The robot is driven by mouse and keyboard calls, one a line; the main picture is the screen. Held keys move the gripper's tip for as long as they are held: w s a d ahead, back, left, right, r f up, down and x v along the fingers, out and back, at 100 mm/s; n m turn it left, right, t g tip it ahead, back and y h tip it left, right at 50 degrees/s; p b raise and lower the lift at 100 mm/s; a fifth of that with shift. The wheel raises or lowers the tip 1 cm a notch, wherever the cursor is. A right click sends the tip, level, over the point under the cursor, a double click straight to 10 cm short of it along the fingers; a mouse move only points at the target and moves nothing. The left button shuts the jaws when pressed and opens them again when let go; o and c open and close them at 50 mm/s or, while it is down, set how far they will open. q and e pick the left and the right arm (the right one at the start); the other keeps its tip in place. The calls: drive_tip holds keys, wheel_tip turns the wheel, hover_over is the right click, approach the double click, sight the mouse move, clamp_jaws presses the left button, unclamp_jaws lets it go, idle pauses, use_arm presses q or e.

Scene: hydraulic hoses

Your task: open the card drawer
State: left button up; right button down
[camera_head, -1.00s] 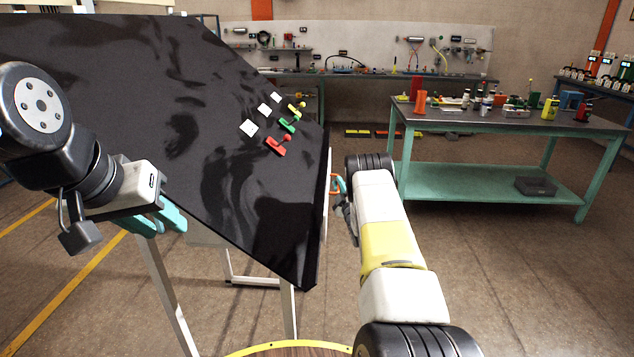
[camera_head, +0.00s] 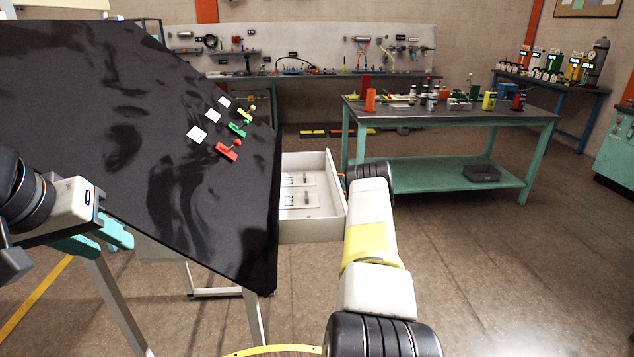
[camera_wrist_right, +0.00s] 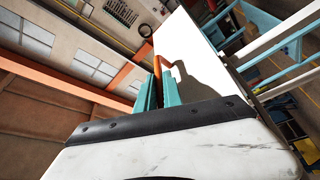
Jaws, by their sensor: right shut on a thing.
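The white card drawer (camera_head: 312,231) sticks out from the right side of the black-topped table (camera_head: 150,150), and white cards (camera_head: 299,198) with dark marks lie inside it. My right arm reaches to the drawer's outer front. In the right wrist view my right gripper (camera_wrist_right: 159,90) has its teal fingers shut on the orange handle (camera_wrist_right: 164,60), which stands on the white drawer front (camera_wrist_right: 190,62). In the head view that gripper is mostly hidden behind my arm. My left gripper (camera_head: 100,240) is beside the table's near left edge, and its fingers are too edge-on to judge.
Red, green (camera_head: 238,129) and yellow levers and several white cards (camera_head: 197,133) rest on the sloped black top. A green workbench (camera_head: 450,110) with bottles stands behind to the right. Open floor (camera_head: 510,270) lies to the right of my right arm.

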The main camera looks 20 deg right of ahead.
drive_tip(key=shift+s+d+f, duration=0.1)
drive_tip(key=shift+d+f, duration=0.05)
drive_tip(key=c, duration=1.5)
unclamp_jaws()
drive_tip(key=v, duration=0.7)
drive_tip(key=shift+s, duration=0.4)
drive_tip(key=shift+s, duration=0.1)
